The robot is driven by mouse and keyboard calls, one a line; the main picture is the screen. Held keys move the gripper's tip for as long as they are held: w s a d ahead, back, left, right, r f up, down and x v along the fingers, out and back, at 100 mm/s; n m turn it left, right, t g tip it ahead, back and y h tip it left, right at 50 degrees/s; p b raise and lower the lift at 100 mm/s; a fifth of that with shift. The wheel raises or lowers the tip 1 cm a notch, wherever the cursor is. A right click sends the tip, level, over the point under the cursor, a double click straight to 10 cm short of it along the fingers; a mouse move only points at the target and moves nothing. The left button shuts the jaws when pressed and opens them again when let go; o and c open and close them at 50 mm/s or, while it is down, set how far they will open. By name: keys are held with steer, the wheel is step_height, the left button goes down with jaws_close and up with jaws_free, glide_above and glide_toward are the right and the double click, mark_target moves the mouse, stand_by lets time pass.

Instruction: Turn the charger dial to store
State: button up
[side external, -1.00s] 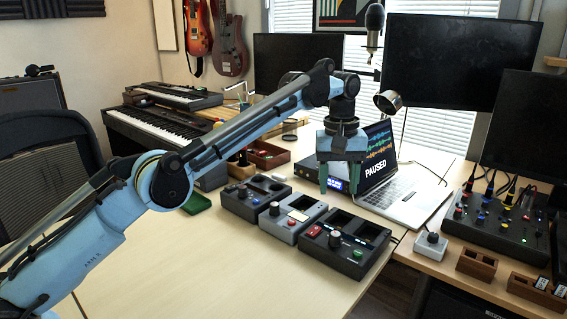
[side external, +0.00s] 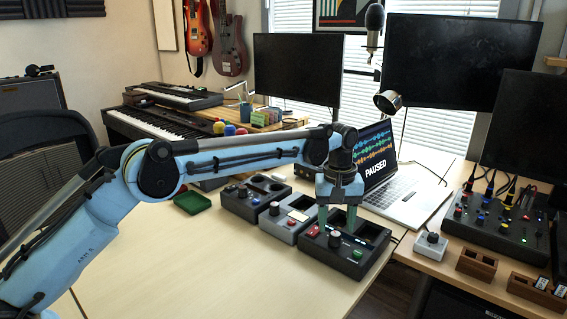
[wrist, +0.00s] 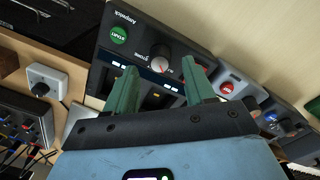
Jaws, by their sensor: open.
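The charger appears to be the dark unit (side external: 366,268) at the front right of a row of three; it shows at the top of the wrist view (wrist: 190,45). My gripper (side external: 338,222) is open over this unit, fingers pointing down. In the wrist view its green fingertips (wrist: 160,70) lie on either side of the dial, apart from it as far as I can tell.
A grey unit (side external: 292,222) and another dark unit (side external: 250,198) stand left of the charger. A laptop (side external: 405,190) reading PAUSED is behind. A small knob box (side external: 430,247) and a mixer (side external: 497,225) stand right. The front-left table is clear.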

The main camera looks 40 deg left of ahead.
mark_target(335, 239)
steer(key=shift+f, duration=1.35)
jaws_close()
